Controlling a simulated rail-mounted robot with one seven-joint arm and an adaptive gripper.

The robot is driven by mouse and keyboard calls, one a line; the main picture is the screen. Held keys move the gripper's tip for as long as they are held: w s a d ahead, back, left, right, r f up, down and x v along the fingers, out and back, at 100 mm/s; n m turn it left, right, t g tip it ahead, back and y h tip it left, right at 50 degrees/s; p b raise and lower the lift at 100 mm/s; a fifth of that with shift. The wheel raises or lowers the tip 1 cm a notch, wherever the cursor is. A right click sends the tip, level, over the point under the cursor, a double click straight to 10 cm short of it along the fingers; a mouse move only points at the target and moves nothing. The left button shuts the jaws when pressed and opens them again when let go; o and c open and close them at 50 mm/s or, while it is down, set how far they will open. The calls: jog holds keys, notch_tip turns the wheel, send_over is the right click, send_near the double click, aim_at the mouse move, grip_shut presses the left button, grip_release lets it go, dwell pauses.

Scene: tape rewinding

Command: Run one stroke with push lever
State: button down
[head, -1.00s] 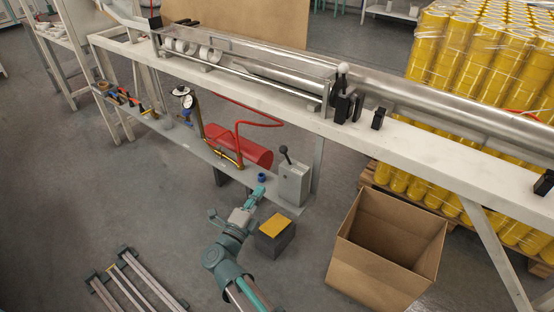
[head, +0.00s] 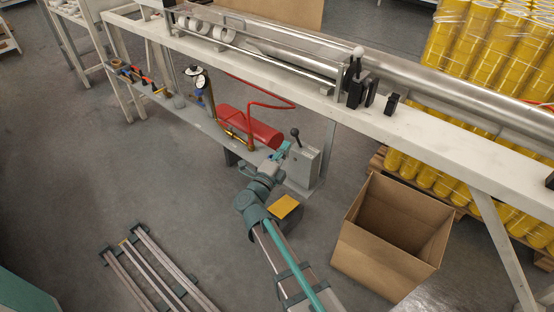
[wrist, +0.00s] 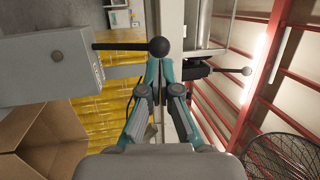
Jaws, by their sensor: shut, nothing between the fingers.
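A lever with a black ball knob (head: 295,132) stands on top of a grey box (head: 303,168) on the lower shelf. In the wrist view, the black knob (wrist: 158,46) and its dark rod stick out from the grey box (wrist: 50,60). My gripper (head: 284,149) is beside the box, just below and left of the knob. In the wrist view my gripper (wrist: 160,66) is shut and empty, with its teal fingertips close to the knob. I cannot tell whether they touch. A second lever with a white knob (head: 358,50) stands upright on the upper bench.
An open cardboard box (head: 394,232) stands on the floor to the right. A dark block with a yellow top (head: 286,206) is beside my arm. A red cylinder (head: 250,128) and pipes sit left of the grey box. The metal rails (head: 160,270) lie on the floor.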

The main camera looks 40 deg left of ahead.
aim_at(293, 135)
jog(key=shift+x, duration=1.55)
jog(key=shift+w+r+p, duration=0.1)
jog(key=shift+p, duration=0.2)
